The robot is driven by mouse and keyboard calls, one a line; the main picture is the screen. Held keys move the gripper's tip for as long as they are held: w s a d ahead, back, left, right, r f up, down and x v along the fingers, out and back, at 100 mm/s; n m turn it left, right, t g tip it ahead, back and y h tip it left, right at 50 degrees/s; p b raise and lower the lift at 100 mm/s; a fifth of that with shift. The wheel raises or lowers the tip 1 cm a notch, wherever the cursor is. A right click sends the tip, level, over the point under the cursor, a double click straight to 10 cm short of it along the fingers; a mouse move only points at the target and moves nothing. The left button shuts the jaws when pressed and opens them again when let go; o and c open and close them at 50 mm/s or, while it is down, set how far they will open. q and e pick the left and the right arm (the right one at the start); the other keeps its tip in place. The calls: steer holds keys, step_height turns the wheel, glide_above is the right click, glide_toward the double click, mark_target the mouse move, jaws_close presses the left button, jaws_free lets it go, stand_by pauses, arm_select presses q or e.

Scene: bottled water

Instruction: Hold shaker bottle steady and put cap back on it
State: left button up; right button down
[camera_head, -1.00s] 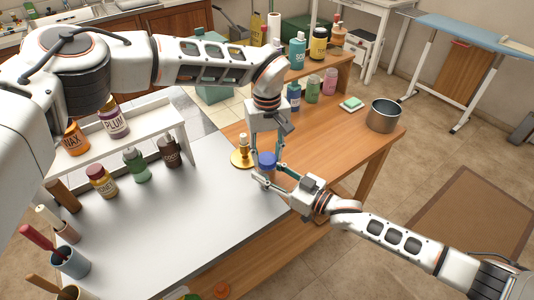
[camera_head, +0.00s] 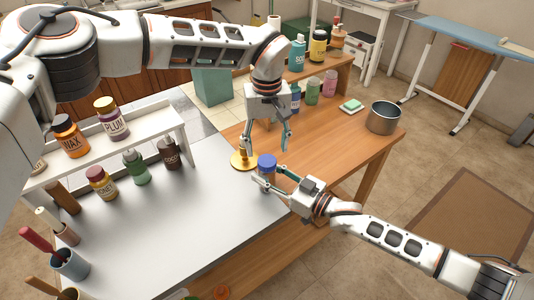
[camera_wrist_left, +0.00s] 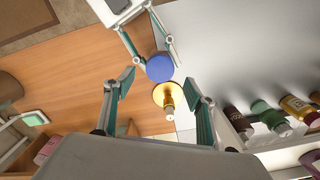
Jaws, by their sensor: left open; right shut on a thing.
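The shaker bottle (camera_head: 265,185) stands upright near the grey counter's far right corner, mostly hidden by gripper fingers. Its blue cap (camera_head: 267,161) sits on top; I cannot tell whether it is fully seated. The cap shows as a blue disc in the left wrist view (camera_wrist_left: 160,68). My right gripper (camera_head: 268,176) is shut on the bottle below the cap; its fingers show at either side in the left wrist view. My left gripper (camera_head: 266,148) is open and empty above the cap, fingers pointing down and spread wide, apart from it.
A brass object with a round base (camera_head: 243,159) stands close behind and left of the bottle. A white rack (camera_head: 150,130) with several labelled bottles is at the left. A metal pot (camera_head: 383,117) and a soap dish (camera_head: 351,106) stand on the wooden table (camera_head: 335,145).

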arm_select(q)
step_height(320, 180, up, 8)
steer(key=shift+f, duration=0.2)
arm_select(e)
steer(key=c, duration=1.2)
jaws_free()
steer(key=shift+c, duration=0.2)
steer(key=v, duration=1.2)
